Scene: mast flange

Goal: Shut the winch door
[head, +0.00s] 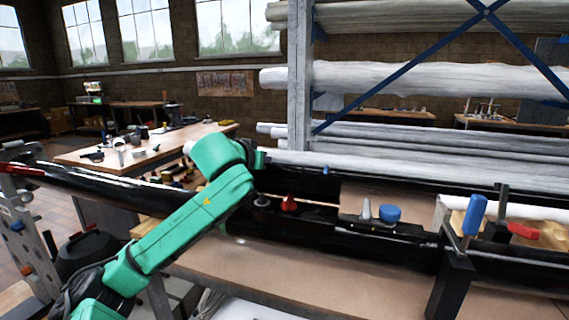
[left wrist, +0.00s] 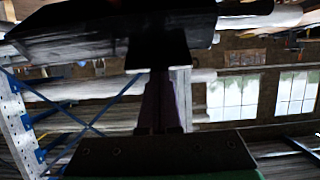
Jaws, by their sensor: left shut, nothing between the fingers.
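A long black mast (head: 330,238) lies along the bench, running left to right in the head view. I cannot clearly pick out the winch door on it. A red cone-shaped part (head: 288,203), a grey cone (head: 367,210) and a blue knob (head: 390,214) stand along the mast. My left arm reaches in from the left, and its green wrist is over the mast, left of the red part. My right gripper is out of view.
A blue-handled clamp (head: 474,215) and a red handle (head: 523,231) stand at the right end of the bench (head: 290,275). A rack of wrapped tubes (head: 400,80) is behind. A side table (head: 150,148) with tools is at the left.

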